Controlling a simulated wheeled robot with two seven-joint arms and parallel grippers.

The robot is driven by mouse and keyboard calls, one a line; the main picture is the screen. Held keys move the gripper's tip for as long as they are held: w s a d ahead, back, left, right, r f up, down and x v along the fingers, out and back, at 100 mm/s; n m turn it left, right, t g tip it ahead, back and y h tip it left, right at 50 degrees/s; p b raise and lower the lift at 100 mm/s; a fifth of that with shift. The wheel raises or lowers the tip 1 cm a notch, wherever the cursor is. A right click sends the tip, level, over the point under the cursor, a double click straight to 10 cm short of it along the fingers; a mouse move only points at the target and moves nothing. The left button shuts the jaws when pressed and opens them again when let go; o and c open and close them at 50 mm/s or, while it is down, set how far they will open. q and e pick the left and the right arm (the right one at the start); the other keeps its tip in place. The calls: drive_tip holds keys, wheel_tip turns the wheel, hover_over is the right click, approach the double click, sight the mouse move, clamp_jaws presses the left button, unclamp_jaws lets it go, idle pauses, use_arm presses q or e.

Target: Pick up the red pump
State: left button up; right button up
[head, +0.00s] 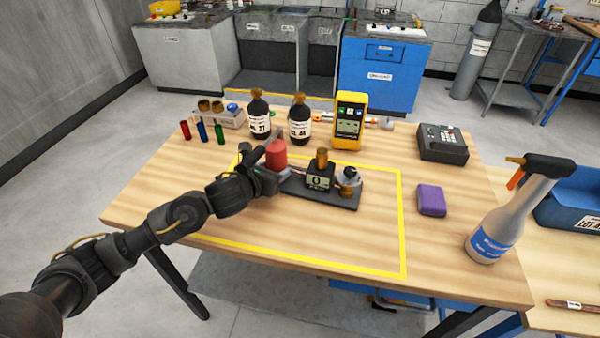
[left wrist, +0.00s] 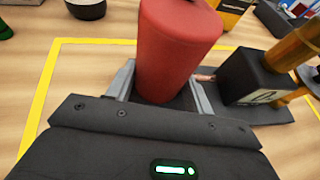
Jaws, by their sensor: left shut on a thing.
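The red pump (head: 277,154) is a short red cylinder at the left end of a dark base plate (head: 328,196) on the wooden table. My left gripper (head: 272,178) reaches in from the left and is shut on the red pump. In the left wrist view the red pump (left wrist: 177,45) stands tilted between the grey fingers (left wrist: 160,88), which hide its lower end. I cannot tell whether it touches the plate. A black block with a round display (head: 319,179) and brass fittings sits on the plate beside it. My right gripper is not in view.
Two dark bottles (head: 259,118) and a yellow meter (head: 349,121) stand behind the plate. A purple block (head: 431,200), a dark keypad device (head: 442,143) and a spray bottle (head: 493,232) stand to the right. The table front inside the yellow tape (head: 404,225) is clear.

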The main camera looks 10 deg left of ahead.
use_arm(q)
clamp_jaws()
drive_tip(key=shift+w+r, duration=0.15)
drive_tip(key=shift+r, duration=0.1)
drive_tip(key=shift+r, duration=0.1)
